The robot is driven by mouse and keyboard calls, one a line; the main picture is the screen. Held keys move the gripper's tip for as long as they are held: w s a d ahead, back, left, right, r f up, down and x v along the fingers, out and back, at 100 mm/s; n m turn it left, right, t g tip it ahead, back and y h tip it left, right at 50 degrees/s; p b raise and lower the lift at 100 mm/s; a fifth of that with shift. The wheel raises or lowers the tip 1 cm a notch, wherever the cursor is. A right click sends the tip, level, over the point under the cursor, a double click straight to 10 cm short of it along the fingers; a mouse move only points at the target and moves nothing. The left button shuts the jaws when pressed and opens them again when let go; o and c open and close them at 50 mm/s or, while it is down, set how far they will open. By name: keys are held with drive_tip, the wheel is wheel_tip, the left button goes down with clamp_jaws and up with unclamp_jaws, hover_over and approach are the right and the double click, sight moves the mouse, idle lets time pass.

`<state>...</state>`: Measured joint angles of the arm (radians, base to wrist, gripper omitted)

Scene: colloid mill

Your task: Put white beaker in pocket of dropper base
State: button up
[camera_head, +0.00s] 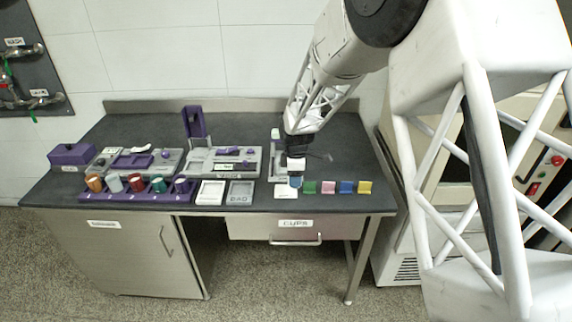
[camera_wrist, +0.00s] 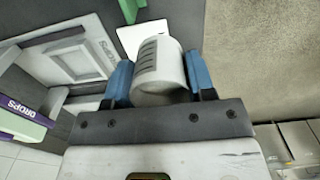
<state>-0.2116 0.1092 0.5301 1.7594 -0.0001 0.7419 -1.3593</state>
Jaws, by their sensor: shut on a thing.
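My gripper (camera_wrist: 158,80) is shut on the white beaker (camera_wrist: 158,62); its blue fingers press the beaker's two sides in the wrist view. Dark graduation marks show on the beaker's wall. The dropper stand (camera_head: 276,146), grey with a green top, is just behind and left of my gripper. Its purple-and-green part marked DROPS (camera_wrist: 20,112) shows at the left of the wrist view.
A white card (camera_head: 286,192) lies in front of my gripper. The BAD tray (camera_head: 240,194) is to its left. Green (camera_head: 310,187), pink (camera_head: 328,187), blue (camera_head: 346,187) and yellow (camera_head: 365,187) blocks stand to its right. A purple rack (camera_head: 130,196) with several coloured cups is far left.

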drive_tip(key=w+a, duration=0.1)
drive_tip(key=w, duration=0.4)
drive_tip(key=w+a+f, duration=0.1)
drive_tip(key=w, duration=0.3)
drive_tip(key=w+a, duration=0.1)
drive_tip(key=w, duration=0.4)
drive_tip(key=shift+w+f, duration=0.2)
drive_tip(key=shift+w, duration=0.1)
drive_tip(key=shift+f, duration=1.8)
drive_tip(key=o, duration=0.9)
drive_tip(key=shift+f, duration=0.1)
wheel_tip(320, 180, up, 12)
drive_tip(key=shift+r, duration=0.15)
